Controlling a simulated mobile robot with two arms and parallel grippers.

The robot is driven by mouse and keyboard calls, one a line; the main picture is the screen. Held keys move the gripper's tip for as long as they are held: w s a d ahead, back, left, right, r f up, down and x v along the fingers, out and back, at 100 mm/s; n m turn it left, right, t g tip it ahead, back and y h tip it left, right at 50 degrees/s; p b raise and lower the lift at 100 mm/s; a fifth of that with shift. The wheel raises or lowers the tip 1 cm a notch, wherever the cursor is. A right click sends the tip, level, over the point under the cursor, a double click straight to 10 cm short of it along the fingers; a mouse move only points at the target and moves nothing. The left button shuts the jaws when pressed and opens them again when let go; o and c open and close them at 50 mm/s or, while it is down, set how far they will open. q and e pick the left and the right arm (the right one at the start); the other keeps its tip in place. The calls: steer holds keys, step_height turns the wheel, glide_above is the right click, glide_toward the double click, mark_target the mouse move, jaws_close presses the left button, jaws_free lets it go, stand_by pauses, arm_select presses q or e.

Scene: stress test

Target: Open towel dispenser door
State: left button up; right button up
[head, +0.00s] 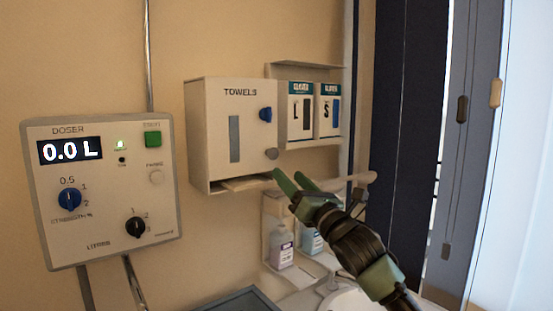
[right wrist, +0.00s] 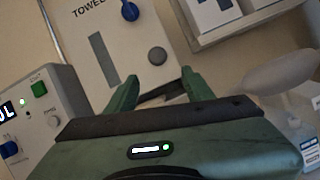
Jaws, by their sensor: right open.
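The towel dispenser (head: 208,125) is a pale box on the wall marked TOWELS. Its front door looks closed and has a dark vertical window, a blue knob (head: 265,114) at the upper right and a grey round knob (head: 272,154) at the lower right. Towels (head: 246,183) show at the bottom slot. My right gripper (head: 293,181) is open and empty, just below and right of the grey knob, apart from it. In the right wrist view the dispenser (right wrist: 122,55) is ahead, with the grey knob (right wrist: 157,56) beyond and between the green fingers (right wrist: 160,88). My left gripper is out of view.
A doser box (head: 105,200) with display and knobs is on the wall at left. Glove boxes (head: 307,110) hang right of the dispenser. Bottles (head: 282,250) stand below, near my right arm. A dark panel (head: 405,130) is at right.

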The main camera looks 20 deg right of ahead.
mark_target(275, 156)
steer(key=shift+n, duration=0.3)
steer(key=p+x, duration=0.2)
steer(key=x, duration=0.1)
steer(key=r+p+x, duration=0.1)
steer(key=x, duration=0.2)
steer(key=shift+w+r+p, duration=0.15)
steer(key=shift+r+p, duration=0.1)
steer(key=shift+p, duration=0.15)
steer(key=shift+w+a+r+p, duration=0.2)
steer(key=shift+w+p, duration=0.1)
steer(key=shift+w, duration=0.3)
steer(key=shift+f, duration=0.1)
steer(key=shift+c, duration=0.3)
jaws_close()
